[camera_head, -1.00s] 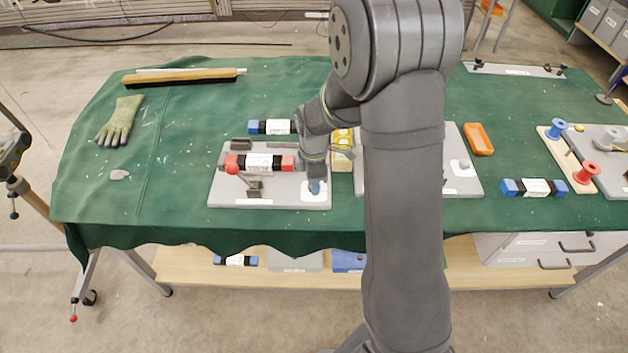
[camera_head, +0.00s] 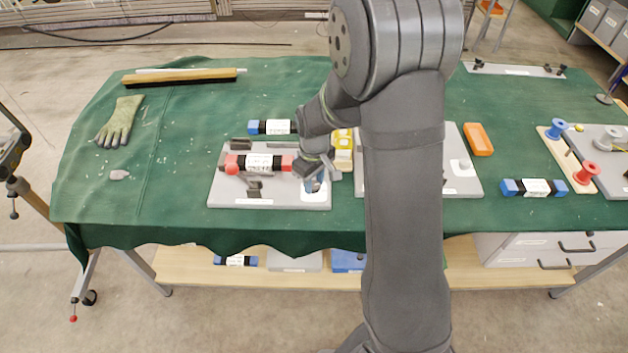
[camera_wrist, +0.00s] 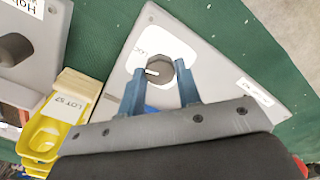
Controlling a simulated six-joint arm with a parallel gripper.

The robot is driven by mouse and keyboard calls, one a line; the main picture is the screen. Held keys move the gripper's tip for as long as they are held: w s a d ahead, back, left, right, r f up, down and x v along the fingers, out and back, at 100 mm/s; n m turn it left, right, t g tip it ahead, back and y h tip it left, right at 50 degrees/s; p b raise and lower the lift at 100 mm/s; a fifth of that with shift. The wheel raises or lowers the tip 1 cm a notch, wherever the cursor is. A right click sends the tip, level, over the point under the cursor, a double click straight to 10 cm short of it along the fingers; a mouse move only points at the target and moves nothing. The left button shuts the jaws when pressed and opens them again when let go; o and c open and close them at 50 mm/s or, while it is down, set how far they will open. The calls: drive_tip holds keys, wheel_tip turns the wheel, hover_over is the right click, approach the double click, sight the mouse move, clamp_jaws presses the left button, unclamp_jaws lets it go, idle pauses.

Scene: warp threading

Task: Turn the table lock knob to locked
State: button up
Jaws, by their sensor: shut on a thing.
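The lock knob (camera_wrist: 160,74) is a dark grey faceted knob with a white pointer line, set on a white label on a light grey plate (camera_wrist: 215,72). In the wrist view its pointer lies toward the left, near partly visible lettering that starts "LOC". My gripper (camera_wrist: 161,80) has its two blue fingers on either side of the knob, shut on it. In the head view my gripper (camera_head: 313,185) is at the right end of the left grey plate (camera_head: 285,202), and the knob is hidden by the fingers and wrist.
A red-ended black roll (camera_head: 258,163) lies across the left plate. A stack of yellow trays (camera_head: 343,160) stands close to its right, also in the wrist view (camera_wrist: 45,132). A blue-ended roll (camera_head: 270,127) lies behind. The green cloth left of the plate is mostly clear.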

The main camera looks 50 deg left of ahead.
sight(314, 185)
drive_tip(key=shift+m, duration=1.3)
drive_tip(key=o, duration=1)
wheel_tip(314, 185, up, 18)
drive_tip(key=shift+f, duration=0.25)
drive_tip(key=shift+f, duration=0.15)
